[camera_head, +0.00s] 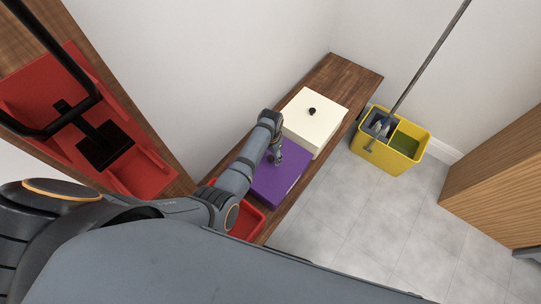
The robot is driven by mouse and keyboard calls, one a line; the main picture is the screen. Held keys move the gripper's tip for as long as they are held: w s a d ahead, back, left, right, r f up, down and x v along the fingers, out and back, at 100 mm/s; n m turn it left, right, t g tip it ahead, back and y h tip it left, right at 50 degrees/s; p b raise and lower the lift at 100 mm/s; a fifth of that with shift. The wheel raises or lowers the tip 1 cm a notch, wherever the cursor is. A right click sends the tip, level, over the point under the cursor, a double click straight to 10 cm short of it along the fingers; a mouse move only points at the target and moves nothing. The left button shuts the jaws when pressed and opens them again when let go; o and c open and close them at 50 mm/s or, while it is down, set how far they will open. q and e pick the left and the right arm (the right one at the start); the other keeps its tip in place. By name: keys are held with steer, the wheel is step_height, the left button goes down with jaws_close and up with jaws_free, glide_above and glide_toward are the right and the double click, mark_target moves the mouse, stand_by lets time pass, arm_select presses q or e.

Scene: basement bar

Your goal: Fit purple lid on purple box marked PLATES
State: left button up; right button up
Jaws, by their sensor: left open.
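A purple box-shaped thing (283,186) stands on the wooden bench, partly hidden by my left arm. A faint mark shows on its side, too small to read. I cannot tell whether the purple lid lies on it or whether a separate lid is hidden. My left gripper (276,157) is over the purple top near its far edge, small and partly covered by the wrist. It is open, and I cannot tell whether it touches anything. My right gripper is not in view.
A cream box (325,105) with a black knob stands just beyond the purple one. A red container (249,221) is on the near side. A yellow mop bucket (405,166) stands on the floor. A red tray-like thing (147,172) with black parts is at left.

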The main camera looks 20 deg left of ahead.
arm_select(q)
steer(key=shift+r, duration=0.1)
step_height(320, 180, up, 7)
steer(key=shift+r, duration=0.15)
stand_by(0.8)
